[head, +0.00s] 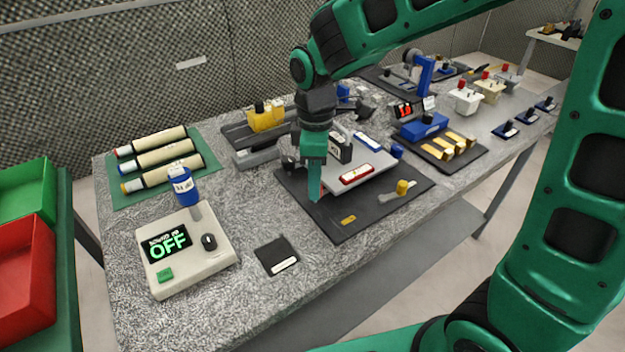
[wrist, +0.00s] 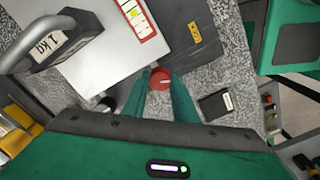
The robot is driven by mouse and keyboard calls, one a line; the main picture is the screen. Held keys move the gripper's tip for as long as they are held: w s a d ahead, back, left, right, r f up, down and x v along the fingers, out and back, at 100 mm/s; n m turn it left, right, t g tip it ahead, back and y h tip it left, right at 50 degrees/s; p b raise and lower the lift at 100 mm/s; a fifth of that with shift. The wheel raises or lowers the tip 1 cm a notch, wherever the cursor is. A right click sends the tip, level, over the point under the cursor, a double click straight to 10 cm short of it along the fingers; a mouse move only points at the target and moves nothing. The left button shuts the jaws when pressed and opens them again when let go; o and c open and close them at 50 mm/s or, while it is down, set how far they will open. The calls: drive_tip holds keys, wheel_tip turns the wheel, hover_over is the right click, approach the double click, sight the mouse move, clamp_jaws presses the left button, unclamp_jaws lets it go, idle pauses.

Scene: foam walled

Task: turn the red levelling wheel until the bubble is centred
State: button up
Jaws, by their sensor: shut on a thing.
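My gripper (head: 314,190) points down at the near left corner of the grey levelling plate (head: 340,187). In the wrist view its fingers (wrist: 160,92) are shut on the red levelling wheel (wrist: 160,78), which has a pale mark on top. The fingers hide the wheel in the head view. A blue-framed vial (head: 368,142) lies farther back. A yellow wheel (head: 402,187) and a blue wheel (head: 397,150) stand at other corners.
A black weight with a handle (head: 340,148) stands on the plate, close behind my gripper. The plate sits over a dark base (head: 345,226). A small black pad (head: 276,255) and a box reading OFF (head: 190,268) lie left. Speckled tabletop between them is clear.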

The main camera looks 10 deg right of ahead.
drive_tip(key=shift+m, duration=0.6)
drive_tip(key=o, duration=1)
drive_tip(key=shift+w, duration=0.1)
drive_tip(key=shift+o, duration=0.2)
drive_tip(key=shift+r, duration=0.15)
drive_tip(key=shift+w+r, duration=0.1)
drive_tip(key=shift+r, duration=0.15)
wheel_tip(320, 180, up, 6)
drive_tip(key=shift+r, duration=0.15)
drive_tip(key=shift+s+r, duration=0.2)
drive_tip(key=shift+r, duration=0.25)
